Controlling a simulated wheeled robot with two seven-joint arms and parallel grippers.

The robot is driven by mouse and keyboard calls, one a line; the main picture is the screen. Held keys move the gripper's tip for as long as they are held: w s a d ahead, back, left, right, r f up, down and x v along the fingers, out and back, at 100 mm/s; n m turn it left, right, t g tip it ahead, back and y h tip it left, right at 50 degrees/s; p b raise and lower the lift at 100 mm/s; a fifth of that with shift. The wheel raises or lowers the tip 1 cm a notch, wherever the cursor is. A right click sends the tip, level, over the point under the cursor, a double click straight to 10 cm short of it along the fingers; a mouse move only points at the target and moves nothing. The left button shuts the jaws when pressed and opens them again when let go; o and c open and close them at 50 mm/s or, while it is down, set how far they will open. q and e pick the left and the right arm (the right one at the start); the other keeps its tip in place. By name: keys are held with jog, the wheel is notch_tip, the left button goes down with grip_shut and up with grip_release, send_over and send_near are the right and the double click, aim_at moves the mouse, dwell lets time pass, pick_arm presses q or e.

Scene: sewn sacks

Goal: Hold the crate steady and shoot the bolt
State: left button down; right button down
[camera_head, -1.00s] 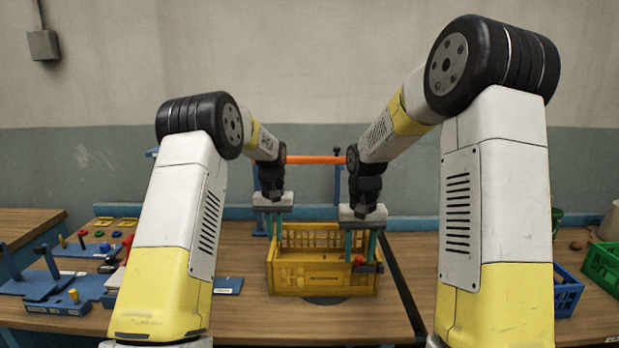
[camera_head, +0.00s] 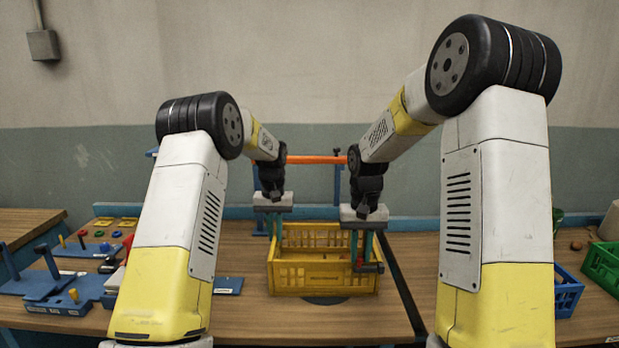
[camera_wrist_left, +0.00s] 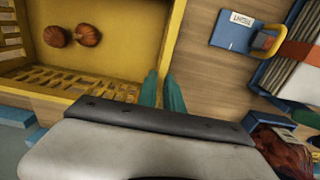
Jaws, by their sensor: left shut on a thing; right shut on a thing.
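The yellow crate (camera_head: 322,283) stands on the wooden bench in front of me. My left gripper (camera_head: 274,236) is shut on the crate's left wall; the left wrist view shows its green fingers (camera_wrist_left: 163,92) on either side of the yellow rim (camera_wrist_left: 172,35). The bolt (camera_head: 372,268), a dark bar with a red knob, lies at the crate's front right corner. My right gripper (camera_head: 360,262) is shut on the bolt's knob, which is mostly hidden between the fingers. How far the bolt is slid cannot be made out.
Two reddish-brown round things (camera_wrist_left: 72,37) lie inside the crate. An orange bar (camera_head: 315,160) on blue posts stands behind it. Blue fixtures (camera_head: 45,285) are at the left, and blue (camera_head: 568,290) and green (camera_head: 603,262) crates at the right. Bare bench lies in front.

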aim_at(371, 266)
pick_arm(q)
jog(key=shift+a, duration=0.1)
pick_arm(e)
jog(key=shift+d, duration=1.55)
jog(key=c, duration=1.3)
grip_release()
jog(key=shift+r, duration=0.15)
jog(key=shift+r, duration=3.9)
pick_arm(q)
jog(key=c, duration=1.4)
grip_release()
